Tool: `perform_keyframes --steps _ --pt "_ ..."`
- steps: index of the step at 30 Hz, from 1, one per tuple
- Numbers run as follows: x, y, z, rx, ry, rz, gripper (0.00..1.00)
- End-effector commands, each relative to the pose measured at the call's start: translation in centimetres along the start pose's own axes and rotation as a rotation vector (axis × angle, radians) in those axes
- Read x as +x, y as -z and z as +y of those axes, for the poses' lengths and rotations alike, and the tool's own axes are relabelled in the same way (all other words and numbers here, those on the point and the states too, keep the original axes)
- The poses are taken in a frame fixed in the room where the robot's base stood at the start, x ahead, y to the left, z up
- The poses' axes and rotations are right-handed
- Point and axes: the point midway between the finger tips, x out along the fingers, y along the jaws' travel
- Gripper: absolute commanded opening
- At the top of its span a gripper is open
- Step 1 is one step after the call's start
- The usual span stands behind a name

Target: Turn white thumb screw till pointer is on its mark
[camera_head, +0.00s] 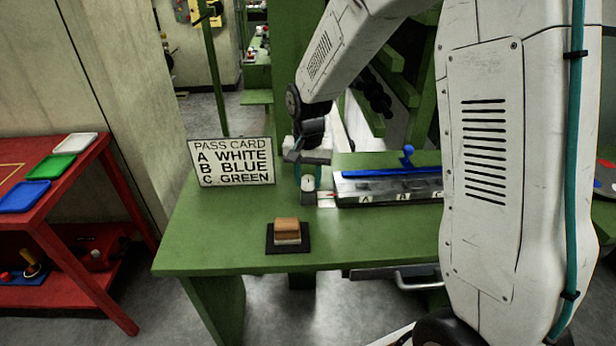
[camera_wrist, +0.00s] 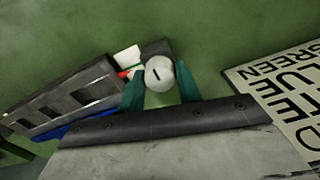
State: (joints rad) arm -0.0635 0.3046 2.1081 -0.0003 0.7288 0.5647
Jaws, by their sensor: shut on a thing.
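The white thumb screw (camera_wrist: 159,73) is a round white knob with a dark line on its face, in the middle of the wrist view. In the head view the white thumb screw (camera_head: 307,183) stands at the left end of the metal fixture. My gripper (camera_wrist: 160,90) has its teal fingers on either side of the screw and is shut on it. In the head view my gripper (camera_head: 307,176) comes down on the screw from above. A small red pointer (camera_wrist: 123,74) shows beside a white patch (camera_wrist: 127,56) left of the screw. Its exact reading is too small to tell.
The metal fixture (camera_head: 390,198) carries labels A, B, C and a blue bar (camera_head: 375,173) with a blue knob. A pass card sign (camera_head: 232,162) stands left on the green bench (camera_head: 210,235). A brown-topped block (camera_head: 287,230) sits in front. A red table (camera_head: 75,160) holds coloured trays.

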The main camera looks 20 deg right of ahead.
Motion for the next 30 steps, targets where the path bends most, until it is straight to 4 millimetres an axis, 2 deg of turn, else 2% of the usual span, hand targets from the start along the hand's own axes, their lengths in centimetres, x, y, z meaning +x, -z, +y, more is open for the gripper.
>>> perform_keyframes --steps 13,14,16,25,30 --pt "0.0 -0.1 0.0 0.011 0.000 -0.001 0.11" --pt "0.0 -0.1 -0.1 0.011 0.000 -0.001 0.37" --pt "0.0 -0.1 -0.1 0.010 0.000 -0.001 0.56" --pt "-0.1 0.0 0.0 0.010 0.001 0.000 0.56" --pt "-2.0 0.0 -0.1 0.010 0.002 0.002 0.56"
